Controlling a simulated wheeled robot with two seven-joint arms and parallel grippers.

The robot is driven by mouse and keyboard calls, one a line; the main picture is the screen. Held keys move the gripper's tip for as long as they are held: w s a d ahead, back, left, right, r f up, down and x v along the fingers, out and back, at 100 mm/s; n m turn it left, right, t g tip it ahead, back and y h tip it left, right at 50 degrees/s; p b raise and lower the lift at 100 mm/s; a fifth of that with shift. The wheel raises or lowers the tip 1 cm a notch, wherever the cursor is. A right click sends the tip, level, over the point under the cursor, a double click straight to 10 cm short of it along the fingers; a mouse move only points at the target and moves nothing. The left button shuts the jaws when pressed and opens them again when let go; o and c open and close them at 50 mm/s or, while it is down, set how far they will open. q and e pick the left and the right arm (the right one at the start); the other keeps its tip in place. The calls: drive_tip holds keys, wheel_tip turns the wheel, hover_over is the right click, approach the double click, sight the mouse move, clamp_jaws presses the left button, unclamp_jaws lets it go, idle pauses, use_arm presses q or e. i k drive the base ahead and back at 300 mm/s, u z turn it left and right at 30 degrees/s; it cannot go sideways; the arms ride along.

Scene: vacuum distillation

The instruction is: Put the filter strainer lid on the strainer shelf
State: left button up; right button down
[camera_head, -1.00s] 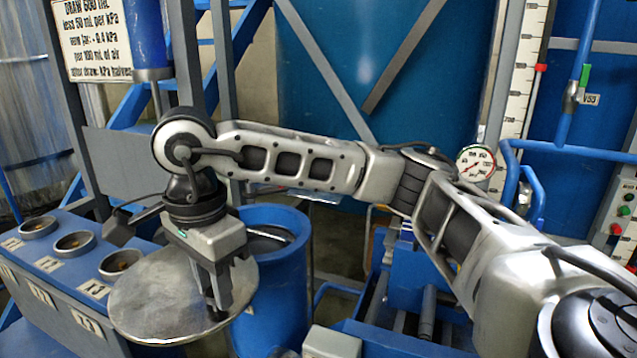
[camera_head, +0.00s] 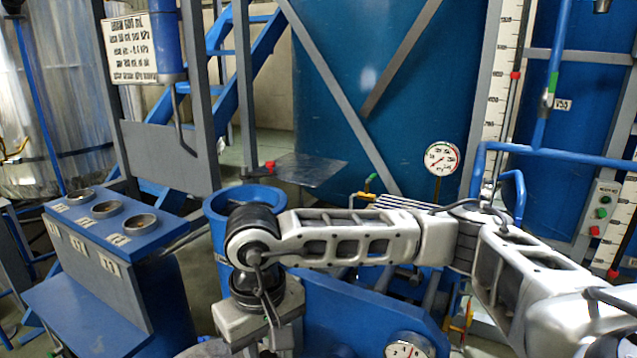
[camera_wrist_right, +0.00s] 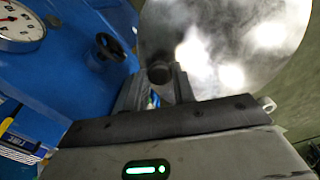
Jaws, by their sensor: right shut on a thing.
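The filter strainer lid is a round, flat grey metal disc; only a sliver of it (camera_head: 203,350) shows at the bottom edge of the head view. In the right wrist view the lid (camera_wrist_right: 235,45) fills the upper right, with its dark knob (camera_wrist_right: 160,73) between the fingers. My right gripper (camera_head: 272,343) points down and is shut on this knob; its fingers also show in the right wrist view (camera_wrist_right: 157,88). A thin grey plate (camera_head: 310,168), possibly the strainer shelf, stands out behind the blue open-topped vessel (camera_head: 215,212). My left gripper is not in view.
A blue bench with several round cups (camera_head: 105,209) stands at the left. Blue equipment with a dial gauge (camera_head: 410,345) is close to the right of my gripper. A second gauge (camera_head: 441,158) and blue pipes are farther back at the right.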

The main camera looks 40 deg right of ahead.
sight(301, 167)
drive_tip(key=u, duration=0.55)
drive_tip(key=i, duration=0.95)
drive_tip(key=z, duration=0.65)
